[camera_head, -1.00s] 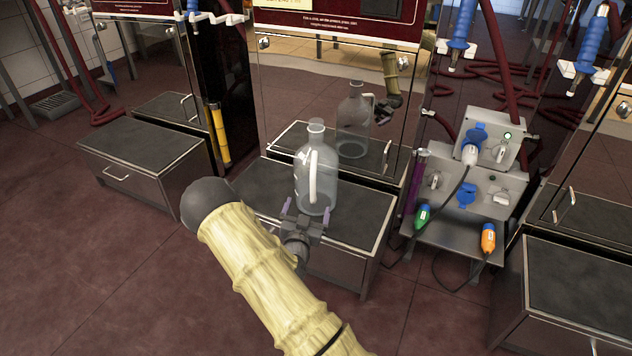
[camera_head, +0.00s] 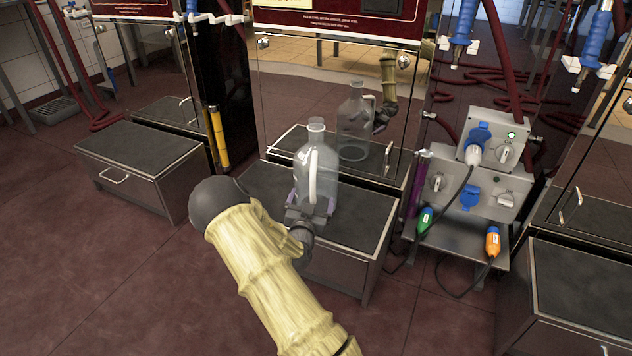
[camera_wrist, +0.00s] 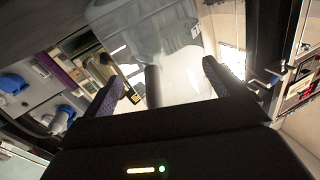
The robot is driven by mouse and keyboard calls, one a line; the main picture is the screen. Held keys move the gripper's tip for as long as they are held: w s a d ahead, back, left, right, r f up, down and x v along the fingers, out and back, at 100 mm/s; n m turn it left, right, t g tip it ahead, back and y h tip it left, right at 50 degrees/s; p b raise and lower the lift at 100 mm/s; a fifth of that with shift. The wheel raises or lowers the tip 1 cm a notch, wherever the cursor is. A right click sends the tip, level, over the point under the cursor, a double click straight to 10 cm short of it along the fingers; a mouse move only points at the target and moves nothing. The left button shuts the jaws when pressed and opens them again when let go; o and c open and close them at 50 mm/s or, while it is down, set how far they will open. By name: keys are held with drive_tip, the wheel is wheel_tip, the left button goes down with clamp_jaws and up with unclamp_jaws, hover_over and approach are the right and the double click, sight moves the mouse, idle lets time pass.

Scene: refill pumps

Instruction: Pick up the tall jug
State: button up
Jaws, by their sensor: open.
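The tall jug (camera_head: 326,168) is a clear, see-through bottle with a narrow neck and a pale side handle (camera_head: 313,176). It stands upright on a black-topped metal box. My gripper (camera_head: 312,205) is open at the jug's near side, low by the handle. In the wrist view the jug (camera_wrist: 150,32) fills the top middle, just beyond the spread fingers of my gripper (camera_wrist: 162,88). A slim upright piece, seemingly the handle, shows between the fingers. I cannot tell whether either finger touches it. My arm hides the box's near left part.
The box (camera_head: 352,229) stands against a mirror-like panel (camera_head: 300,90) that reflects the jug and my arm. A second box (camera_head: 140,155) stands at left and a third (camera_head: 585,290) at right. An electrical socket unit (camera_head: 470,185) with cables is right of the jug. Open floor lies in front.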

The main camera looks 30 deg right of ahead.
sight(315, 172)
drive_tip(key=shift+c, duration=0.4)
clamp_jaws()
idle(0.4)
wheel_tip(315, 172, up, 10)
drive_tip(key=p, duration=0.6)
